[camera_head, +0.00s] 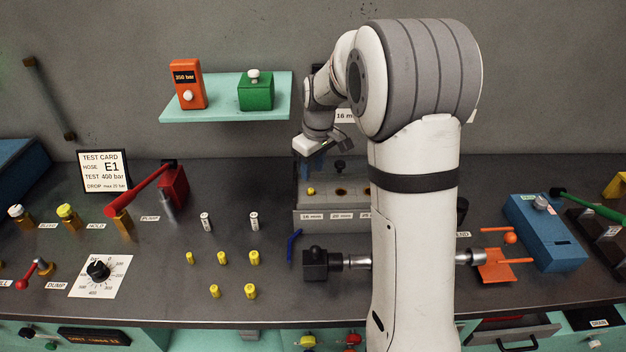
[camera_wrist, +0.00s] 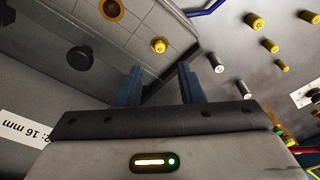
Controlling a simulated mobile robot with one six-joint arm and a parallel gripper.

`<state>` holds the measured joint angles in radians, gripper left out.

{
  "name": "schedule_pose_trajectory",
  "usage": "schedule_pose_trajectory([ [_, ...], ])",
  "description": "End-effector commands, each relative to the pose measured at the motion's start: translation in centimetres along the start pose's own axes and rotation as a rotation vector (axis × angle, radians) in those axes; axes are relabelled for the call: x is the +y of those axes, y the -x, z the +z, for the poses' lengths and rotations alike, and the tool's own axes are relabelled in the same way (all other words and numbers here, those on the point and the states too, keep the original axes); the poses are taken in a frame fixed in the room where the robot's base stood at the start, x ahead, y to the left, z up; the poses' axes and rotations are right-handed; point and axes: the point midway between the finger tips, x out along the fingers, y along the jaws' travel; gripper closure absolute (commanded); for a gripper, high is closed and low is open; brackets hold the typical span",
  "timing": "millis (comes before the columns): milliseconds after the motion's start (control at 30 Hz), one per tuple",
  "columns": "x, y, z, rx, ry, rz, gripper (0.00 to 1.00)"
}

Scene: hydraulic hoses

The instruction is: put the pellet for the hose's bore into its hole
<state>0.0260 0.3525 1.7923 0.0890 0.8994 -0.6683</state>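A grey block (camera_head: 320,219) stands at the back of the bench, with size labels along its front; the leftmost reads 16 mm. A yellow pellet (camera_head: 311,191) sits in the hole above that label; it also shows in the wrist view (camera_wrist: 159,45). The middle hole (camera_head: 341,190) looks empty and dark; the right one is partly hidden by my arm. My gripper (camera_head: 316,160) is above and behind the block's left part. In the wrist view its blue fingers (camera_wrist: 158,86) are apart with nothing between them. Several loose yellow pellets (camera_head: 222,258) stand on the bench.
Two white pellets (camera_head: 205,221) stand behind the yellow ones. A black knob (camera_head: 340,166) rises at the block's back. A blue hooked tool (camera_head: 294,247) lies before the block. A test card (camera_head: 103,171) reads hose E1, 400 bar. A red-handled pump (camera_head: 172,184) stands left.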

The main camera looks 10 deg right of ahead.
Motion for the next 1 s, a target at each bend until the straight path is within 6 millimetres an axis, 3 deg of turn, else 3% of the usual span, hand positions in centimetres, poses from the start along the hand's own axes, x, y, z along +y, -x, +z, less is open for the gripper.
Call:
schedule_pose_trajectory([
  [200,0.1,4.5,0.0,0.003,-0.001,0.002,0.66],
  [433,0.0,6.9,0.1,0.001,-0.003,0.001,0.66],
  [567,-0.9,8.0,1.2,0.006,-0.030,0.009,0.66],
  [800,-5.6,10.8,7.2,0.044,-0.186,0.053,0.66],
  [1000,-10.0,11.5,13.4,0.084,-0.340,0.086,0.66],
])
